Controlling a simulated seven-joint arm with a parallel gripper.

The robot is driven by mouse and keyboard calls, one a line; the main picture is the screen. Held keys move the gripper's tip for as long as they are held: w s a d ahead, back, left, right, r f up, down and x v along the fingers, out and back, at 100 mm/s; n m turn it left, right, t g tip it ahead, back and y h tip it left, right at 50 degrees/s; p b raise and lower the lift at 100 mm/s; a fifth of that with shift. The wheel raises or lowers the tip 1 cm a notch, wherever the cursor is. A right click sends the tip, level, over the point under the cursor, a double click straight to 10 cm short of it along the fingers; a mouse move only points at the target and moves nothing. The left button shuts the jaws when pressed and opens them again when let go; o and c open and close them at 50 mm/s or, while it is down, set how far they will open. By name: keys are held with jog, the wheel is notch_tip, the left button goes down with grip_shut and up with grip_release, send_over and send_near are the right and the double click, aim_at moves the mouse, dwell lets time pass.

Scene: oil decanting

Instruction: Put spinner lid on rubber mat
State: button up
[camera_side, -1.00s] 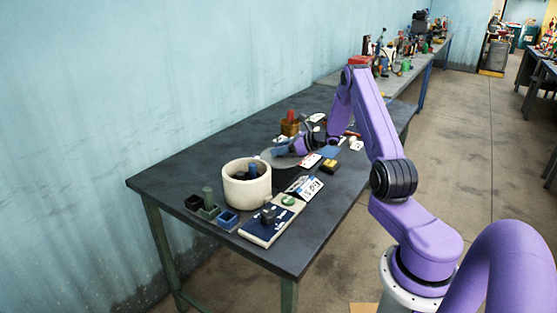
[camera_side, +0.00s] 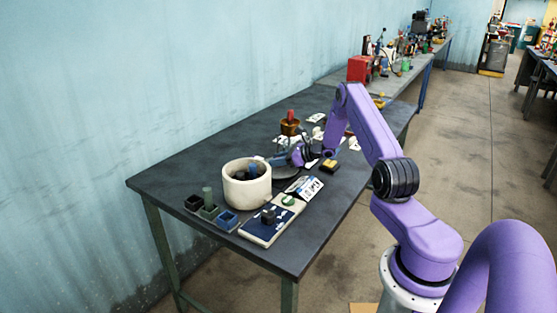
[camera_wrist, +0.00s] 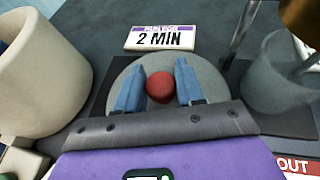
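The spinner lid (camera_wrist: 213,83) is a grey round disc with a red ball knob (camera_wrist: 160,87) at its middle. It lies flat over the dark rubber mat (camera_wrist: 97,104) in the wrist view, and the mat's edges show around it. My gripper (camera_wrist: 160,70) has its two blue fingers on either side of the red knob, close against it. In the side view my gripper (camera_side: 297,157) is low over the table behind the white pot. The lid hides most of the mat. I cannot tell whether the lid's underside touches the mat.
The white round pot (camera_side: 247,188) stands open, left of the lid in the wrist view. A "2 MIN" sign (camera_wrist: 162,38) lies beyond the lid. A clear beaker (camera_wrist: 275,92) stands close on the right. A blue panel (camera_side: 258,232) lies near the table's front.

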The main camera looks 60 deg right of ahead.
jog(key=o, duration=0.4)
jog(key=shift+c, duration=0.2)
jog(key=shift+r, duration=0.15)
jog(key=v, duration=1.2)
